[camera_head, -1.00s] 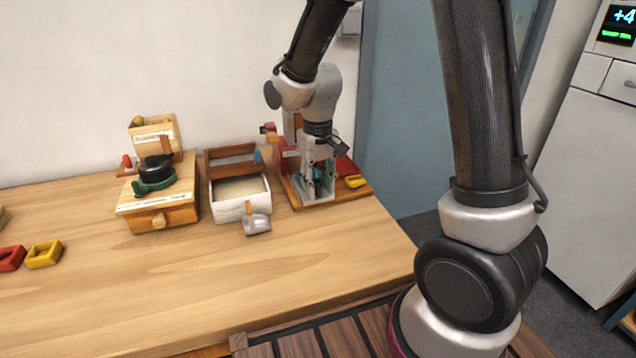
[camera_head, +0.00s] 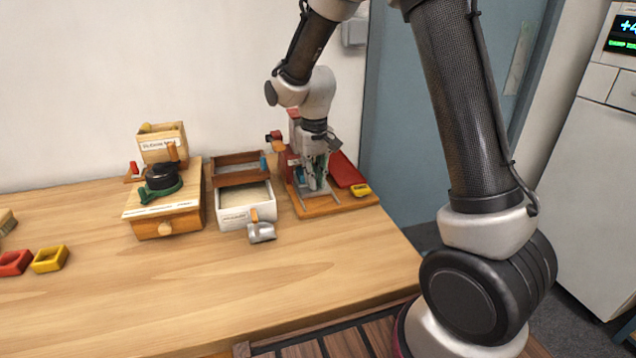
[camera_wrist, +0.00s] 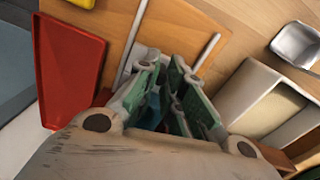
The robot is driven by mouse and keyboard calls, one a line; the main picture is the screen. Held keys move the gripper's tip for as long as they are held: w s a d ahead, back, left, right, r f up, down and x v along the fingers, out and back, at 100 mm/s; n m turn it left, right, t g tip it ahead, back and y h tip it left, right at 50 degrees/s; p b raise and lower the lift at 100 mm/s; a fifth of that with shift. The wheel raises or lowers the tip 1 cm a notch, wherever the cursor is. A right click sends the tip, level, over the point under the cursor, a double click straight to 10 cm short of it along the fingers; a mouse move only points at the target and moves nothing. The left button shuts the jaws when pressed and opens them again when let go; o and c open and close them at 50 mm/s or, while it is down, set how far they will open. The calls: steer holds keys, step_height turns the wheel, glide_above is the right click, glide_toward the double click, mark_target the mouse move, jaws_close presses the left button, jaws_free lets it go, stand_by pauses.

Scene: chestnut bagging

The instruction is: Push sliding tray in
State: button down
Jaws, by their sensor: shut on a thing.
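My gripper (camera_head: 313,182) is at the red-and-wood machine (camera_head: 293,166) at the back right of the table. Its green-padded fingers, seen in the wrist view (camera_wrist: 172,95), are close together on a small blue piece (camera_wrist: 153,108), perhaps the sliding tray's handle. The fingers and palm hide most of this piece, and I cannot make out the sliding tray itself. Two pale metal rails (camera_wrist: 133,42) run forward from under the gripper over the machine's wooden base (camera_head: 337,207).
A red tray (camera_head: 346,172) and a yellow block (camera_head: 361,190) are close on the machine's right. A white box (camera_head: 247,215) with a metal scoop (camera_head: 262,232) stands to its left. A wooden grinder-like box (camera_head: 166,218) is farther left.

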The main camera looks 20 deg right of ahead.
steer(key=c, duration=1.5)
jaws_free()
steer(key=shift+o, duration=0.2)
step_height(320, 180, up, 12)
